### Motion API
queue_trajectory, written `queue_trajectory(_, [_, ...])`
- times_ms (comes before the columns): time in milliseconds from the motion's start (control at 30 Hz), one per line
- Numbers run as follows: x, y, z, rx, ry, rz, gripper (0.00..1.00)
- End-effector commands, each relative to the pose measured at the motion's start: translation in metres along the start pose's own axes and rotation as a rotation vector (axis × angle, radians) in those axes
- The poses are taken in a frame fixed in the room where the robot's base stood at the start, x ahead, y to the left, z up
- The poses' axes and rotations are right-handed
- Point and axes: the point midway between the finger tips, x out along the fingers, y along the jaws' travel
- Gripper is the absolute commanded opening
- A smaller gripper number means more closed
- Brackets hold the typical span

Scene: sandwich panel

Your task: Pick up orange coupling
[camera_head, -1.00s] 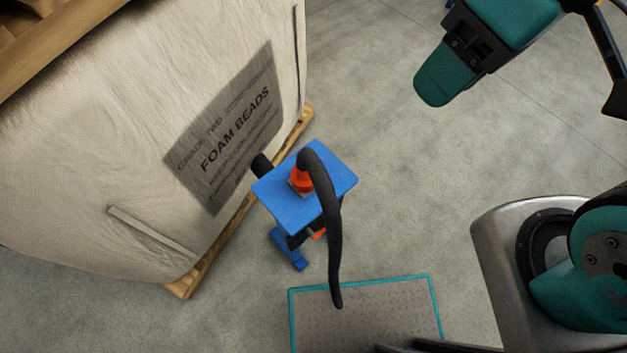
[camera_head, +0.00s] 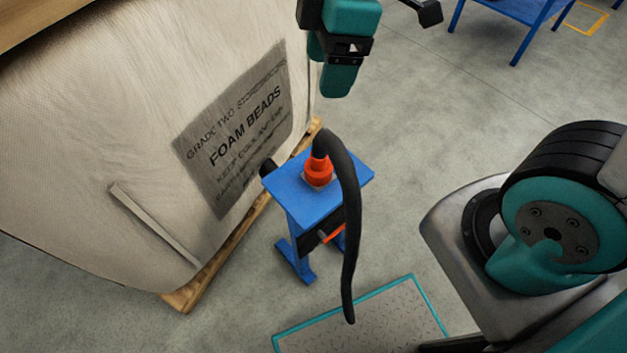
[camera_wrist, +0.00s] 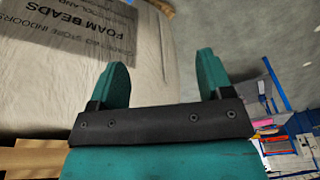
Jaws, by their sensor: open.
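The orange coupling (camera_head: 318,170) sits upright on top of a small blue stand (camera_head: 352,174). A black hose (camera_head: 350,230) rises from the coupling, bends over and hangs down the stand's front right side. My gripper (camera_head: 338,88) is above and slightly right of the coupling in the head view, apart from it. In the wrist view my gripper (camera_wrist: 162,82) shows two teal fingers spread wide with nothing between them. The coupling is not visible in the wrist view.
A large white foam-beads bag (camera_head: 120,130) on a wooden pallet (camera_head: 190,290) stands close left of the stand. A teal-edged plate (camera_head: 370,320) lies on the floor in front. A blue table (camera_head: 510,18) is at the back right.

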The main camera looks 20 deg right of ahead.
Motion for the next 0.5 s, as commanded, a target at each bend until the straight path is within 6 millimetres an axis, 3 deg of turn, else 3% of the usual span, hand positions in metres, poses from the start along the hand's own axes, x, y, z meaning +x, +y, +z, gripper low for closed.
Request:
queue_trajectory(33, [0.041,0.018,0.007,-0.120,-0.033,-0.002,0.73])
queue_trajectory(200, [0.100,0.063,0.019,-0.499,-0.124,-0.016,0.73])
queue_trajectory(333, [0.125,0.083,0.025,-0.681,-0.167,-0.036,0.73])
queue_trajectory(500, [0.144,0.091,0.030,-0.772,-0.187,-0.052,0.73])
